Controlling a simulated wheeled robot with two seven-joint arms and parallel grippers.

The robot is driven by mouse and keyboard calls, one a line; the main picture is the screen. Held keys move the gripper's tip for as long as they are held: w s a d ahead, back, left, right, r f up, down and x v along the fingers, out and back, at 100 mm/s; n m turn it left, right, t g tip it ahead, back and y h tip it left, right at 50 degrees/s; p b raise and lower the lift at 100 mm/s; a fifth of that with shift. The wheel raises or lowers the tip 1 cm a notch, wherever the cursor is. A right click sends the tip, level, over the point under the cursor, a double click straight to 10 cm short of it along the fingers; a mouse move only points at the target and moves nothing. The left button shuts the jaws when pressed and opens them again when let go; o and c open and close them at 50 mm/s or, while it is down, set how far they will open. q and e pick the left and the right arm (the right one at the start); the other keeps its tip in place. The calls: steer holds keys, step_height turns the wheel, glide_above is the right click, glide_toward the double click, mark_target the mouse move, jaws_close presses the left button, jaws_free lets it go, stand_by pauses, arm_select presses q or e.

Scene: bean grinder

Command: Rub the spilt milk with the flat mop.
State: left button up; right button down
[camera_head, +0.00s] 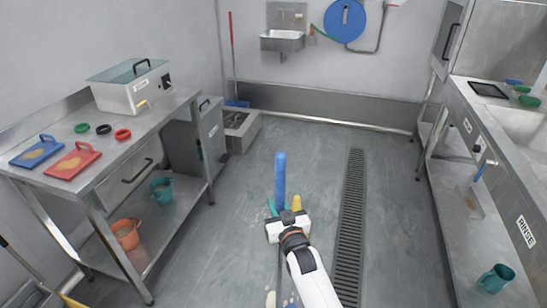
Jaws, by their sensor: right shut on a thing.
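My right gripper (286,217) is shut on the flat mop. The mop's blue upper handle (280,178) stands up above the jaws, close to upright. A thin grey shaft runs down from the gripper beside my arm. The mop's head is not clearly visible. Pale cream patches of spilt milk (270,299) show on the floor at the bottom edge, partly cut off and partly behind my arm. Small teal and yellow parts show beside the jaws; I cannot tell what they are. My left gripper is not in view.
A steel table (105,165) with red and blue trays and a lidded box stands left. A steel sink counter (475,125) stands right. A drain grate (350,225) runs along the floor right of my gripper. Grey floor beyond the gripper is clear.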

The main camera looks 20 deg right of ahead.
steer(key=shift+r+p, duration=0.85)
steer(key=shift+r, duration=0.6)
steer(key=shift+w, duration=0.1)
